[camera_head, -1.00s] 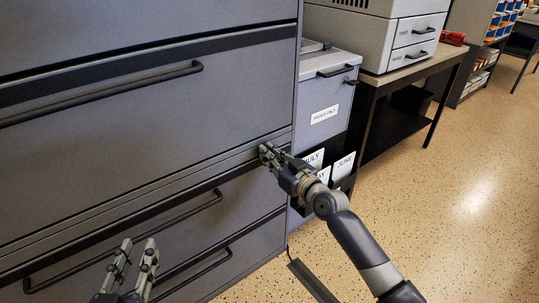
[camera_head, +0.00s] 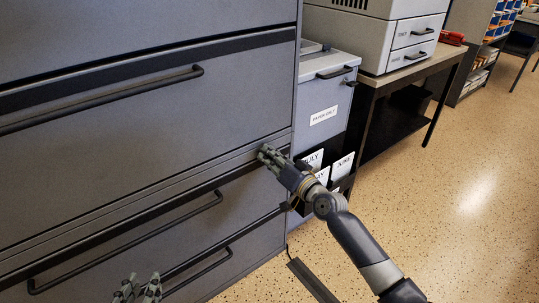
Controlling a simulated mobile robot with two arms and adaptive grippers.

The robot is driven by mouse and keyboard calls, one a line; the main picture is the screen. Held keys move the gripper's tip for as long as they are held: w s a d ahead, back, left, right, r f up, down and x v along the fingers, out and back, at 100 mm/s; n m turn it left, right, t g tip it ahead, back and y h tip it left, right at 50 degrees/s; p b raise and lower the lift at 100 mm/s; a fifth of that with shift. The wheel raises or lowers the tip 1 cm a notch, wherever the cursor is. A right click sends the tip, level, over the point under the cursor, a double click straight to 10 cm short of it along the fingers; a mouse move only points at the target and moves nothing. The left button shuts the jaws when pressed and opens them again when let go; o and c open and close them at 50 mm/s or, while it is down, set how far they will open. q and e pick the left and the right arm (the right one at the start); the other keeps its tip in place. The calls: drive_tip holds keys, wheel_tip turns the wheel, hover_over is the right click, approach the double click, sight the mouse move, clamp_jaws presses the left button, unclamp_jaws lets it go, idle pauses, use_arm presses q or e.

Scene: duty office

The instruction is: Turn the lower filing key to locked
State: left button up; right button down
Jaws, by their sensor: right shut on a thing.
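The dark grey filing cabinet (camera_head: 100,120) fills the left of the view. My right gripper (camera_head: 267,154) is at the right end of the strip between its drawers, against the cabinet front. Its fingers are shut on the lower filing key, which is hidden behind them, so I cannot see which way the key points. My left gripper (camera_head: 141,281) is at the bottom edge of the view, in front of the lower drawers. Its two fingers stand apart with nothing visible between them, and only their ends show.
Long bar handles (camera_head: 125,243) stick out from the drawers. Right of the cabinet stand a grey paper-only bin (camera_head: 328,98) and month-labelled folders (camera_head: 342,168) close to my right wrist. A table (camera_head: 420,72) carries a printer (camera_head: 385,35). The speckled floor (camera_head: 440,210) at right is clear.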

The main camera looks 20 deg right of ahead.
drive_tip(key=m, duration=0.6)
drive_tip(key=shift+d+p, duration=0.1)
drive_tip(key=shift+p, duration=0.3)
use_arm(q)
drive_tip(key=s+a+f+g+y, duration=0.1)
drive_tip(key=s+a+f+g, duration=0.1)
drive_tip(key=s+f+g, duration=0.2)
drive_tip(key=shift+s+a+f+p, duration=0.15)
drive_tip(key=shift+s+f+p, duration=0.2)
drive_tip(key=shift+s+f, duration=0.5)
use_arm(e)
drive_tip(key=shift+f+m, duration=0.15)
drive_tip(key=shift+m, duration=2.25)
drive_tip(key=c, duration=1.7)
unclamp_jaws()
use_arm(q)
drive_tip(key=shift+r, duration=0.1)
use_arm(e)
drive_tip(key=shift+s, duration=0.1)
drive_tip(key=v, duration=1.1)
drive_tip(key=shift+s+d, duration=0.15)
drive_tip(key=shift+s, duration=0.25)
